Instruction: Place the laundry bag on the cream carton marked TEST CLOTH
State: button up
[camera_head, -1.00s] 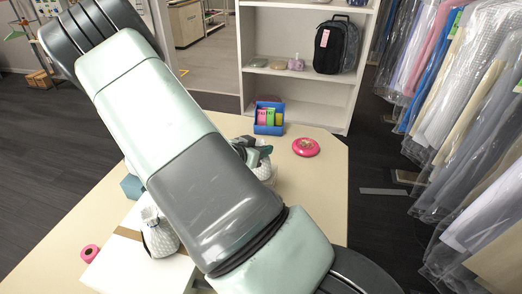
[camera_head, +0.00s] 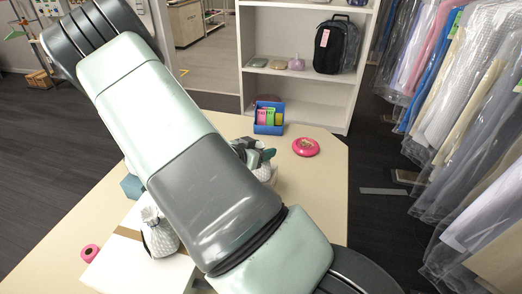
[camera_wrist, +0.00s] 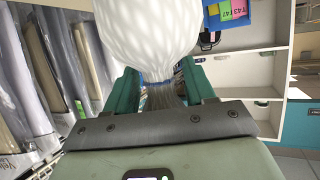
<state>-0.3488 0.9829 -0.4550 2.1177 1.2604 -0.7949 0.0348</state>
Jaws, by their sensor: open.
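My gripper (camera_head: 258,156) is open over the table, partly hidden behind my arm in the head view. In the wrist view, my gripper (camera_wrist: 160,76) has its teal fingers apart on either side of the gathered neck of a white, patterned bag (camera_wrist: 150,28). A blue tie shows at the neck. This bag (camera_head: 266,172) shows only partly in the head view. A second white, patterned bag (camera_head: 161,236) stands on a pale carton (camera_head: 135,268) with brown tape, at the near left. My arm covers part of the carton; no marking is readable.
A blue bin (camera_head: 269,117) with coloured packets and a pink round object (camera_head: 306,147) are at the table's back. A pink roll (camera_head: 89,253) and a blue block (camera_head: 131,187) lie left. Bagged garments (camera_head: 465,130) hang right. A white shelf (camera_head: 300,92) stands behind.

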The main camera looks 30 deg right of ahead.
jog(key=v, duration=1.2)
jog(key=w+a+r+n+t+y, duration=0.25)
jog(key=a+r+n+y, duration=0.35)
jog(key=a+r+y, duration=0.8)
jog(key=s+r+n+y, duration=0.1)
jog(key=s+r+n, duration=0.4)
jog(key=s+r, duration=0.5)
jog(key=s+d+n+g+h, duration=0.1)
jog(key=s+d, duration=0.1)
jog(key=s, duration=0.5)
jog(key=s+d+n+g+h, duration=0.1)
jog(key=s+d+n, duration=0.1)
jog(key=s, duration=0.5)
jog(key=shift+d+r+h, duration=0.3)
jog(key=shift+d+r, duration=0.05)
jog(key=shift+r, duration=0.05)
